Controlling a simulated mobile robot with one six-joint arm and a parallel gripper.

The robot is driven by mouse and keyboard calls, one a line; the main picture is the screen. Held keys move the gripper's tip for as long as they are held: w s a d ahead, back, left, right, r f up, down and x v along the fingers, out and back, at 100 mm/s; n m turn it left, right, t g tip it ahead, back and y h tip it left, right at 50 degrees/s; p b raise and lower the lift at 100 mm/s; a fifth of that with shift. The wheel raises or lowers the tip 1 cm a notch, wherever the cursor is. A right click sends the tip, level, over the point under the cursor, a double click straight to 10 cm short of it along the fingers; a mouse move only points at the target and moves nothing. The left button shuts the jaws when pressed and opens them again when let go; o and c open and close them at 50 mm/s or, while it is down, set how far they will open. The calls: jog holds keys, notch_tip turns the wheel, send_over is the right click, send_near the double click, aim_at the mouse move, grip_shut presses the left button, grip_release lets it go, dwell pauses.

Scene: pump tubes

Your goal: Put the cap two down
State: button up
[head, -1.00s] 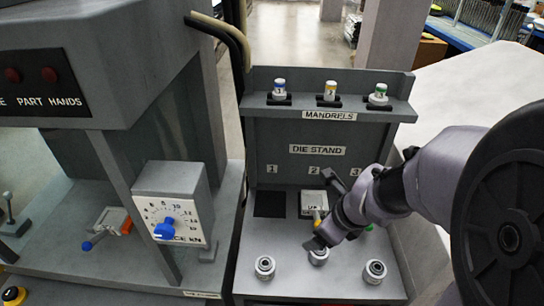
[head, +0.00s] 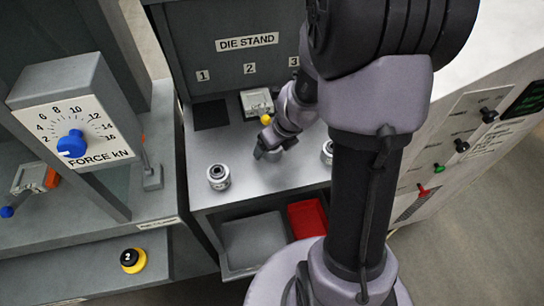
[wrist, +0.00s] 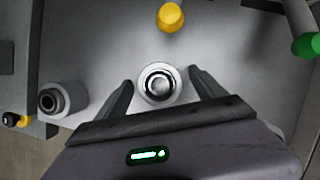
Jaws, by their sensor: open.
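A silver, round metal piece (wrist: 160,83) with a dark ring around its top stands on the bench, the middle one of three such pieces; I take it for cap two. In the wrist view it sits between the two fingers of my gripper (wrist: 160,78), which are open with a gap on each side. In the head view my gripper (head: 274,143) is over the middle spot and mostly hides this piece. I cannot tell how far the fingers reach down beside it.
A similar metal piece (head: 218,177) stands to the left, another (head: 327,151) to the right, partly hidden by my arm. A red bin (head: 307,218) sits below the bench top. A green knob (wrist: 306,44) is at right.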

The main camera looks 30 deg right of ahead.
jog(key=shift+w+f, duration=0.15)
jog(key=shift+f, duration=0.05)
grip_shut()
